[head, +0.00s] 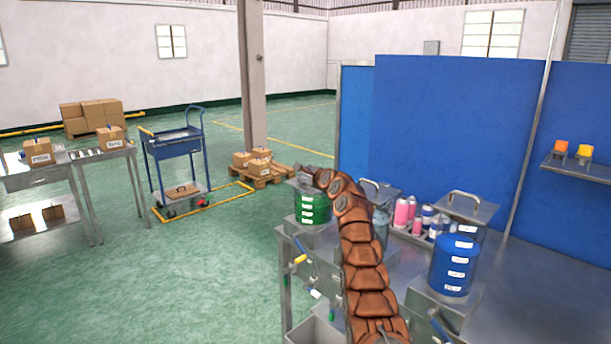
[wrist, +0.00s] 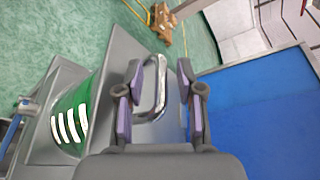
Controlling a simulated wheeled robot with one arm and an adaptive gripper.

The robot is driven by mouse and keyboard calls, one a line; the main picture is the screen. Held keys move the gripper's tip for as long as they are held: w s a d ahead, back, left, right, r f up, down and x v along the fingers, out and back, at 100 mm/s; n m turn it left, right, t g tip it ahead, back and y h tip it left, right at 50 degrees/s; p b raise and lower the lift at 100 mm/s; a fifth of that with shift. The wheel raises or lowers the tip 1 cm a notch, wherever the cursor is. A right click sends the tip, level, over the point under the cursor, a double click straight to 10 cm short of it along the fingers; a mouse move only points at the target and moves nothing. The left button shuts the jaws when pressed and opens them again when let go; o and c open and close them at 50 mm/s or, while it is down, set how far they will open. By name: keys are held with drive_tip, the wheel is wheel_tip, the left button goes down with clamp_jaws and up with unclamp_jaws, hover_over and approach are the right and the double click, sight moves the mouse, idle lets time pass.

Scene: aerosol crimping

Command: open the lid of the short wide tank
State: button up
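The green tank (head: 314,210) with white labels looks short and wide. It stands left of my arm in the head view and at the left in the wrist view (wrist: 72,122). Its flat grey lid (wrist: 128,58) looks closed and carries a metal bar handle (wrist: 158,100). My gripper (wrist: 168,72) is open over the lid. The handle shows between its two fingers, closer to the left one; I cannot tell whether they touch. In the head view my arm hides most of the gripper and part of the lid.
A greyish tank (head: 381,224) is partly hidden behind my arm. Pink bottles (head: 402,212) and cans stand between. A blue partition (head: 440,130) rises behind.

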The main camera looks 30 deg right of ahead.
clamp_jaws()
idle(0.6)
